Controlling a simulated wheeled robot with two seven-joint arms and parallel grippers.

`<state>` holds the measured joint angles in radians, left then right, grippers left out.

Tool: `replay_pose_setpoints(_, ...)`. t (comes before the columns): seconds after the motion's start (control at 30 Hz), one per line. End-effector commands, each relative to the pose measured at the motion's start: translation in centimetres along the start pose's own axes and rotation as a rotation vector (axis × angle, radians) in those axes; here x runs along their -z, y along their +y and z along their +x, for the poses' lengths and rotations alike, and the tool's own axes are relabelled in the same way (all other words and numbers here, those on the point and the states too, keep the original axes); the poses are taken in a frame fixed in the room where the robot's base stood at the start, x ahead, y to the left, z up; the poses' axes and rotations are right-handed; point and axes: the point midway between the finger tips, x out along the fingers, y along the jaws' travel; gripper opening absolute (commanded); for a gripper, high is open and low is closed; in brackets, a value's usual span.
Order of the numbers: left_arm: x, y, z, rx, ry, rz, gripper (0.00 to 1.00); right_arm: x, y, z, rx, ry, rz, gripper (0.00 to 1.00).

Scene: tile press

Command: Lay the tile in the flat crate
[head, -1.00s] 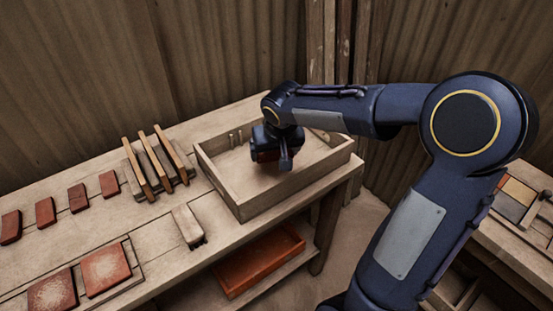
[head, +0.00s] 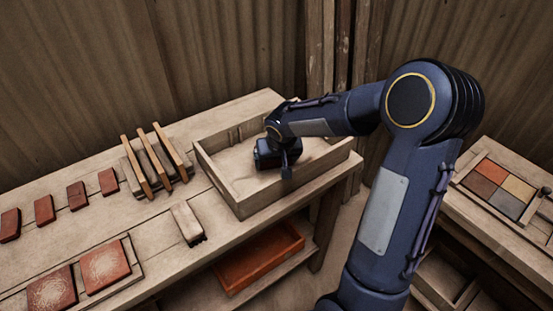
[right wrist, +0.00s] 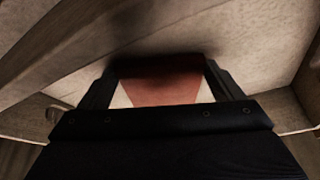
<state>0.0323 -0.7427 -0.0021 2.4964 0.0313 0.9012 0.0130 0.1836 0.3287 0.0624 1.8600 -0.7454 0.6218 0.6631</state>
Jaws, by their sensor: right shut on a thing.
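The flat crate (head: 300,190) is a shallow pale wooden box near the right end of the long bench. My right gripper (head: 285,170) points down inside its walls, towards the right part of the crate. In the right wrist view my right gripper (right wrist: 161,70) is shut on a red-brown tile (right wrist: 160,84), which shows between the two fingers. A dark shadow lies on the pale surface just beyond the tile; I cannot tell whether the tile touches the crate floor. In the head view the gripper hides the tile. My left gripper is not in view.
A wooden rack with upright slats (head: 155,165) and a brush-like block (head: 187,224) stand left of the crate. Several small red bricks and two patterned red tiles (head: 104,268) lie further left. An orange tray (head: 258,258) sits on the shelf below.

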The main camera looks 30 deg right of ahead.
Motion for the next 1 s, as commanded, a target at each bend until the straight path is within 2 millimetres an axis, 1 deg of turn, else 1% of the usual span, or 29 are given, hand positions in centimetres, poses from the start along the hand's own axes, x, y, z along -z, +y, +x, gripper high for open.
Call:
replay_pose_setpoints(0.03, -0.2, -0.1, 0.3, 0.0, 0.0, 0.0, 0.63, -0.1, 0.0, 0.3, 0.0, 0.002, 0.0, 0.57)
replay_pose_setpoints(0.07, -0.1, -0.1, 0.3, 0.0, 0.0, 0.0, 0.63, -0.1, 0.0, 0.2, 0.0, 0.0, 0.0, 0.88)
replay_pose_setpoints(0.1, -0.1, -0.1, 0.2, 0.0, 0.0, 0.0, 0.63, -0.1, 0.0, 0.1, 0.0, 0.0, 0.0, 0.93)
replay_pose_setpoints(0.17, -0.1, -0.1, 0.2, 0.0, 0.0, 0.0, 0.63, -0.1, 0.0, 0.1, 0.0, 0.0, 0.0, 1.0)
replay_pose_setpoints(0.37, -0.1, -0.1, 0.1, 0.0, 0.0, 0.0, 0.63, -0.1, 0.0, 0.1, 0.0, 0.0, 0.0, 1.0)
replay_pose_setpoints(0.47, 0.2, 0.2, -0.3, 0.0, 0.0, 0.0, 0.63, 0.1, 0.0, -0.4, 0.0, -0.001, 0.0, 1.0)
replay_pose_setpoints(0.53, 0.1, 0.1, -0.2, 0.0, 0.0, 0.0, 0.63, 0.1, 0.0, -1.0, 0.0, 0.002, 0.0, 1.0)
replay_pose_setpoints(0.67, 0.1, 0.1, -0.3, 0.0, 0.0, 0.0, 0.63, 0.2, 0.0, -3.5, 0.001, 0.005, 0.001, 1.0)
replay_pose_setpoints(0.8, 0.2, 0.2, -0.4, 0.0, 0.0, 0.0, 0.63, 0.1, 0.0, -6.7, 0.001, 0.006, -0.001, 1.0)
replay_pose_setpoints(0.9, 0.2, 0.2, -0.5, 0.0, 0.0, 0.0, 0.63, 0.2, 0.0, -8.8, 0.001, 0.006, 0.0, 1.0)
replay_pose_setpoints(1.0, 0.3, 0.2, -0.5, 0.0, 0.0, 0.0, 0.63, 0.2, 0.0, -10.4, 0.001, 0.004, 0.0, 1.0)
